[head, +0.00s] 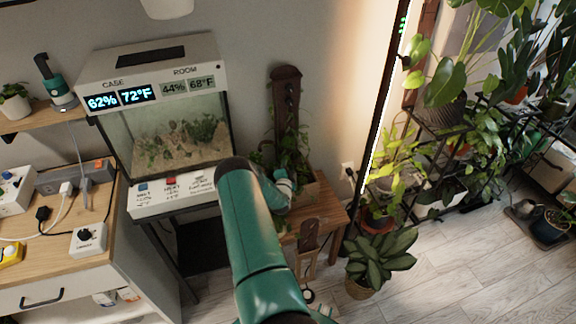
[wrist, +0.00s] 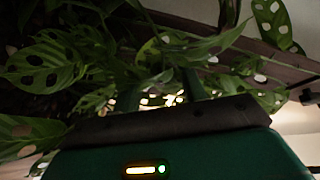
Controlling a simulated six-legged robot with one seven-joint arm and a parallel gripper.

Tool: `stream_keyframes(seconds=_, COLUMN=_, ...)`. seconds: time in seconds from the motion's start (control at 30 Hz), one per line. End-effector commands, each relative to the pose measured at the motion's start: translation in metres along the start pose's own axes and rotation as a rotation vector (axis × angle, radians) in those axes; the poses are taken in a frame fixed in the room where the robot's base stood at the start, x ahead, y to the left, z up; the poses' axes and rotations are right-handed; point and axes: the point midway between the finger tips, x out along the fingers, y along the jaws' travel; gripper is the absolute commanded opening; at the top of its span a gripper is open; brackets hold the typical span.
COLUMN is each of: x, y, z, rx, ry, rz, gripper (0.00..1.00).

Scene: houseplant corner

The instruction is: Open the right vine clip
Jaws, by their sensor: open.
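A dark brown upright plank (head: 287,88) stands against the wall with small dark fittings on its face. A leafy vine (head: 292,150) grows up its lower part from a planter on a small wooden table. I cannot tell which fitting is the right vine clip; leaves hide much of the plank. My gripper (head: 285,182) is among the vine's leaves in front of the plank's foot, its fingertips mostly hidden. In the wrist view, holed leaves (wrist: 60,65) crowd close ahead, with the brown plank (wrist: 270,60) slanting behind. A small dark fitting (wrist: 308,92) shows at the right edge. My gripper is open.
A glass terrarium case (head: 170,140) with displays stands left of the plank. A wooden table (head: 325,208) is under the vine. A potted plant (head: 378,260) and a plant rack (head: 440,150) stand to the right. The floor (head: 480,280) at lower right is clear.

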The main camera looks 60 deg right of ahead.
Motion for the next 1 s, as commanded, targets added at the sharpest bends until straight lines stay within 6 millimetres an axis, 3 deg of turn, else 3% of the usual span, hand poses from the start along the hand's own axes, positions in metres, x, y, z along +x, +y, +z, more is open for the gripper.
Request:
stream_keyframes(seconds=0.3, x=0.0047, y=-0.0005, z=0.0006, rx=-0.001, ry=0.0, rz=0.0, gripper=0.42)
stream_keyframes(seconds=0.53, x=0.0045, y=-0.0005, z=0.0006, rx=-0.001, ry=0.0, rz=0.0, gripper=0.0)
stream_keyframes(seconds=1.0, x=0.0054, y=0.0032, z=-0.0069, rx=-0.002, ry=-0.002, rz=-0.001, gripper=0.0)
